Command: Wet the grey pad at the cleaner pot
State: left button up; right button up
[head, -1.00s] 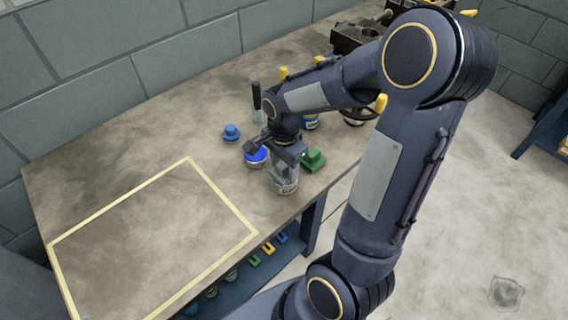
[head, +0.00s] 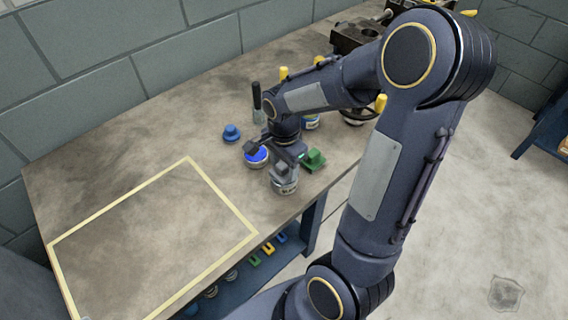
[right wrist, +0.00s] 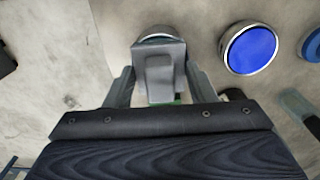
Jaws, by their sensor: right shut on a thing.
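My right gripper (head: 284,156) is shut on the grey pad (head: 281,168), a small block with a raised grip. In the right wrist view the pad (right wrist: 159,75) sits between the two fingers. The cleaner pot (head: 285,185), a pale can with a dark-lettered label, stands near the table's front edge, directly below the pad in the head view. Its rim (right wrist: 156,32) shows past the pad in the right wrist view. The pad covers the pot's mouth, so I cannot tell whether they touch. My left gripper is not in view.
A blue-topped tin (head: 257,158) stands just left of the pot. The yellow-outlined area (head: 150,235) at left is clear.

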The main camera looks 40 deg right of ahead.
jog(key=shift+r+p, duration=2.85)
jog(key=shift+r, duration=0.7)
jog(key=shift+f, duration=0.1)
